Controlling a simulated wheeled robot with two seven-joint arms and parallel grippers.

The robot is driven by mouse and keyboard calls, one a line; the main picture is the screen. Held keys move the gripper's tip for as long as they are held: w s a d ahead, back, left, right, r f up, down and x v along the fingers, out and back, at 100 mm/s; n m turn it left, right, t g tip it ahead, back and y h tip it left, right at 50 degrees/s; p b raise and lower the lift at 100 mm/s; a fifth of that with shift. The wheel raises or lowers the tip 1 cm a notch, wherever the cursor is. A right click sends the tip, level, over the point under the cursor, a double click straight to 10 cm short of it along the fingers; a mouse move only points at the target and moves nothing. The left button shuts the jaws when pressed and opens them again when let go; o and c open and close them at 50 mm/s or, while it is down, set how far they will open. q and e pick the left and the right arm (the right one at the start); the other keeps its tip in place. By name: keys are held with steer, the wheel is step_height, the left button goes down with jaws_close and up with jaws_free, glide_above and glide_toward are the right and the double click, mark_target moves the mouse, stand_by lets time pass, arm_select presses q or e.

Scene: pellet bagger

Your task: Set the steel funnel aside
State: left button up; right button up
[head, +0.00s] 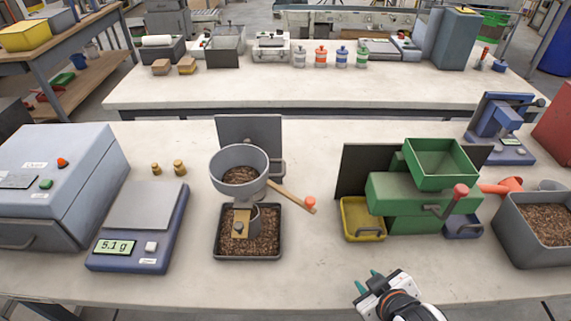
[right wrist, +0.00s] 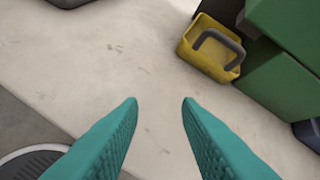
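A grey metal funnel-shaped bowl (head: 240,163) with brown pellets in it stands above a dark tray (head: 219,243) of pellets, left of centre. A grey rounded piece (head: 552,185) shows partly behind the pellet bin at the right, beside an orange-red funnel (head: 503,187). I cannot tell for sure which grey piece is the steel funnel. My right gripper (head: 367,281) is over the front edge of the table, apart from both. In the right wrist view the right gripper (right wrist: 160,102) has its teal fingers spread with nothing between them. My left gripper is out of view.
A green machine (head: 400,203) with a yellow drawer (head: 362,219) stands beyond my right gripper; the drawer also shows in the right wrist view (right wrist: 208,48). A grey pellet bin (head: 520,246) is at right. A scale (head: 140,225) is at left. The front table strip is clear.

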steer(key=w+a+r+n+t+y, duration=0.4)
steer(key=w+a+r+n+t, duration=0.1)
steer(key=w+r+n, duration=0.25)
steer(key=n+y, duration=0.8)
steer(key=n, duration=0.3)
glide_toward(283, 166)
steer(key=shift+f+p+x, duration=0.1)
steer(key=shift+p+x, duration=0.95)
steer(key=shift+x, duration=1.4)
steer(key=shift+f+p+x, duration=0.15)
steer(key=shift+p+x, duration=0.9)
steer(key=shift+x, duration=1.45)
steer(key=shift+c, duration=0.4)
jaws_close()
